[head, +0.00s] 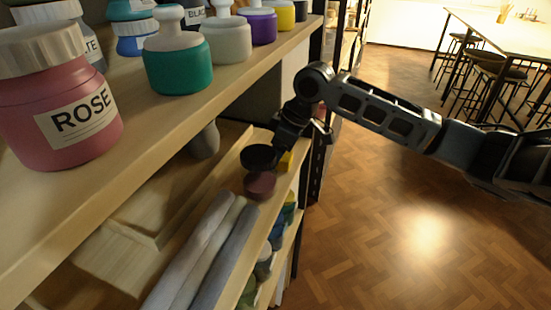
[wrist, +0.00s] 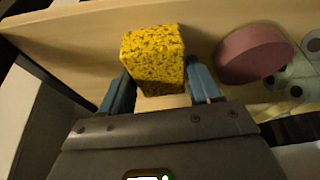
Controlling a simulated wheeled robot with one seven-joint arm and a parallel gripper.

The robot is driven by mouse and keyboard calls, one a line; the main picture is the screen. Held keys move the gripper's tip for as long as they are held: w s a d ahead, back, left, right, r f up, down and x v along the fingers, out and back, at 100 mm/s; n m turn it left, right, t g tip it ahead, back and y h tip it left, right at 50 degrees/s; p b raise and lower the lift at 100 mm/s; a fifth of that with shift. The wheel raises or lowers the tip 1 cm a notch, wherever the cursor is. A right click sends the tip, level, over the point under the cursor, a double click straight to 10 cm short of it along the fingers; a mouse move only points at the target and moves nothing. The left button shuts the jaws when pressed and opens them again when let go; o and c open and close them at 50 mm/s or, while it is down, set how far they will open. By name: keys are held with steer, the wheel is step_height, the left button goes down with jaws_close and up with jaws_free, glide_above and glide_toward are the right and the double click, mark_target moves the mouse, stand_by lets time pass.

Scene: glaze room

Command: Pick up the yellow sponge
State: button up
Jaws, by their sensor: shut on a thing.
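The yellow sponge (wrist: 153,58) is a porous block with dark specks in the wrist view. It sits between the two blue-grey fingers of my gripper (wrist: 160,88), which are shut on it. In the head view only a small yellow part of the sponge (head: 285,161) shows beside my gripper (head: 290,150), at the right end of the middle shelf. My arm reaches in from the right. Whether the sponge touches the shelf board is hard to tell.
A dark maroon round thing (head: 259,185) stands close by; a pinkish one shows in the wrist view (wrist: 253,54). Grey rolls (head: 205,250) lie on the same shelf. Jars, including a rose one (head: 62,115), line the shelf above. The wooden floor (head: 420,230) at right is open.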

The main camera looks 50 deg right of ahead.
steer(key=shift+c, duration=1.3)
steer(key=shift+r, duration=0.5)
steer(key=b+v, duration=0.1)
steer(key=v, duration=0.2)
steer(key=shift+r, duration=0.4)
steer(key=s+d+r+b, duration=0.1)
steer(key=s+d+r, duration=0.2)
steer(key=s+r, duration=0.3)
steer(key=s, duration=0.4)
steer(key=shift+r, duration=0.2)
steer(key=shift+d, duration=0.1)
